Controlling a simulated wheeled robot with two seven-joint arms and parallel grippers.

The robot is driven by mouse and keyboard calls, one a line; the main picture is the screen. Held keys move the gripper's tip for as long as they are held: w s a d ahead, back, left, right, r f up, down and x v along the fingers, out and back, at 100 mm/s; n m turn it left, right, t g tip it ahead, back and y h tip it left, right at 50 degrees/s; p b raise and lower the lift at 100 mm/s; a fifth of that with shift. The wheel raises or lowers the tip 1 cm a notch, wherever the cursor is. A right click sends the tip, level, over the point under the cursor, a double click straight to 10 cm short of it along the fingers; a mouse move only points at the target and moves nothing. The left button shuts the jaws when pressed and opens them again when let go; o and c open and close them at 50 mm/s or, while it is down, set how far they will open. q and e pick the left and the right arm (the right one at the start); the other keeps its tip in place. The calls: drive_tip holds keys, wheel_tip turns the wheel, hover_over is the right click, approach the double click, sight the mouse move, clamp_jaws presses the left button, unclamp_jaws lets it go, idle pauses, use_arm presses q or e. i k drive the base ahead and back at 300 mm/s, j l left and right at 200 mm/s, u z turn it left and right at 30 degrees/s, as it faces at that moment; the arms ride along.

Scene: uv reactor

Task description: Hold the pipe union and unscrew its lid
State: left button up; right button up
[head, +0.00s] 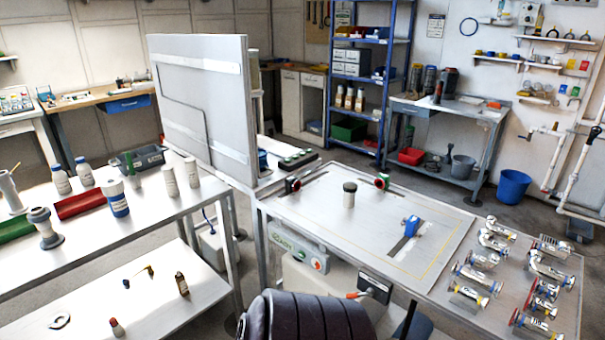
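A small upright cylinder (349,198) with a pale body and a dark, wider cap (350,187) stands on the metal workbench. It looks like the pipe union with its lid on, but it is too small to be certain. A grey flanged pipe piece (45,228) stands upright on the left table; I cannot tell whether it is a union too. Neither of my grippers shows in the head view, and nothing touches the capped cylinder.
The workbench (310,222) has free room around the cylinder. A blue clamp-like block (411,227) and red-and-green fittings (382,181) stand nearby. Several metal pipe assemblies (480,259) fill its right end. A dark padded seat (310,318) is in front. A tall grey panel (205,110) rises behind left.

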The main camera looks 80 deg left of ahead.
sight(51, 240)
drive_tip(key=u, duration=4.3)
